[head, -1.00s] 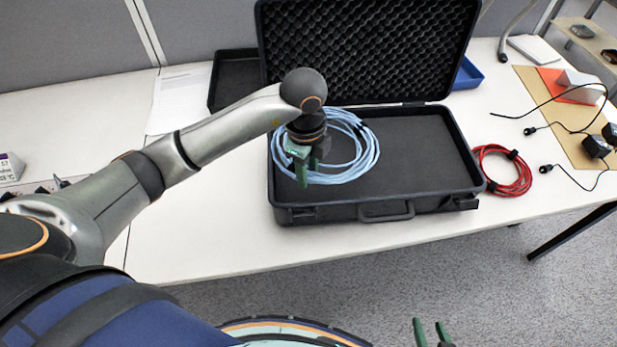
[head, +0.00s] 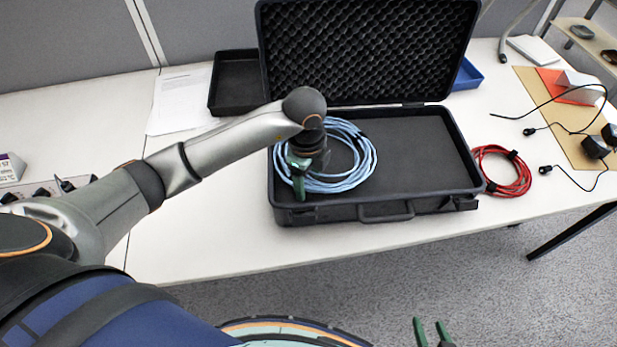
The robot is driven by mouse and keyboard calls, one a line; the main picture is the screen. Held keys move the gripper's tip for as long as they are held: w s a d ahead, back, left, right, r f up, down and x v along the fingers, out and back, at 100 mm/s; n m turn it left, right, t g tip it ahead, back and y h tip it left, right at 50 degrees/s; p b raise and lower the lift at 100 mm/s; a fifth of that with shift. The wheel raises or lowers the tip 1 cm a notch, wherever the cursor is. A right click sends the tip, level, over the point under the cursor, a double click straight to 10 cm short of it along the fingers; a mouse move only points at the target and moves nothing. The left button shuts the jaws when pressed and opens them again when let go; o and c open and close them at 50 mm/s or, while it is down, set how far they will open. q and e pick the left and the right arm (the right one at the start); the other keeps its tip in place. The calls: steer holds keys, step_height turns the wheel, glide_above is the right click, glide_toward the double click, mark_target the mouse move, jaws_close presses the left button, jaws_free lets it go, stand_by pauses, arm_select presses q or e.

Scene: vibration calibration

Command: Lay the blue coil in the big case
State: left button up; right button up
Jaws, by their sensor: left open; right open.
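The blue coil (head: 357,172) lies in the left half of the open big case (head: 425,150), on its dark foam floor. The case's lid stands up at the back with egg-crate foam inside. My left gripper (head: 297,182) is open, over the left side of the coil near the case's front left corner. Its green fingers and wrist hide part of the coil. I cannot tell whether the fingers touch it. My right gripper (head: 432,330) is open and empty at the bottom edge of the view, in front of the table.
A red coil (head: 507,172) lies on the table just right of the case. Black cables with plugs (head: 595,147) lie further right. A black tray (head: 235,82) and paper sheets (head: 178,105) are behind left.

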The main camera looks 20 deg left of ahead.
arm_select(q)
step_height(320, 180, up, 12)
steer(key=shift+s+p, duration=0.3)
steer(key=shift+p, duration=0.1)
